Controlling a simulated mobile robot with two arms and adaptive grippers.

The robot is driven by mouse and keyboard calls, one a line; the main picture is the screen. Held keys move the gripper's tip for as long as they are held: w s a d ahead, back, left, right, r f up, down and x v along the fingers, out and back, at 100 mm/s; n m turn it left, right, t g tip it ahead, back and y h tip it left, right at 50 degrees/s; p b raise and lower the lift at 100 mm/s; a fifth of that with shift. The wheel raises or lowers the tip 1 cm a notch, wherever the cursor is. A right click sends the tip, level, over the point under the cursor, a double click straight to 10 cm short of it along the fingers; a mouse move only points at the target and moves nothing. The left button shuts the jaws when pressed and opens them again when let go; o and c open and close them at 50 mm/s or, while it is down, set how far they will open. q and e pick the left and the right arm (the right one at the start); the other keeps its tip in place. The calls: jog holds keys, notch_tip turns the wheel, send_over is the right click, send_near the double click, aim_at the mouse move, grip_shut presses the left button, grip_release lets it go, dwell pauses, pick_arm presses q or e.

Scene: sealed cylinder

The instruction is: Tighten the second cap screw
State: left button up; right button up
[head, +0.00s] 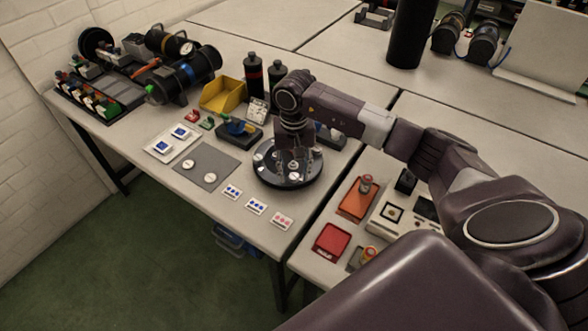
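My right arm reaches in from the right, and its dark gripper (293,155) points down over a round black disc-shaped fixture (290,183) on the workbench. The fingertips are small and dark against the fixture, so I cannot tell whether they are apart or closed on something. A few small pale round spots show on top of the fixture, but I cannot tell which is the second cap screw. The gripper hides the middle and back of the fixture. My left gripper is not in view.
A grey mat (222,163) with two pale discs lies left of the fixture. Small marked cards (256,207) lie in front. A yellow bin (222,95) and dark bottles (253,76) stand behind. Right of the table gap are an orange tray (352,205) and a red tray (331,241).

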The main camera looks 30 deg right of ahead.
jog(key=shift+s, duration=0.1)
jog(key=c, duration=0.6)
grip_shut()
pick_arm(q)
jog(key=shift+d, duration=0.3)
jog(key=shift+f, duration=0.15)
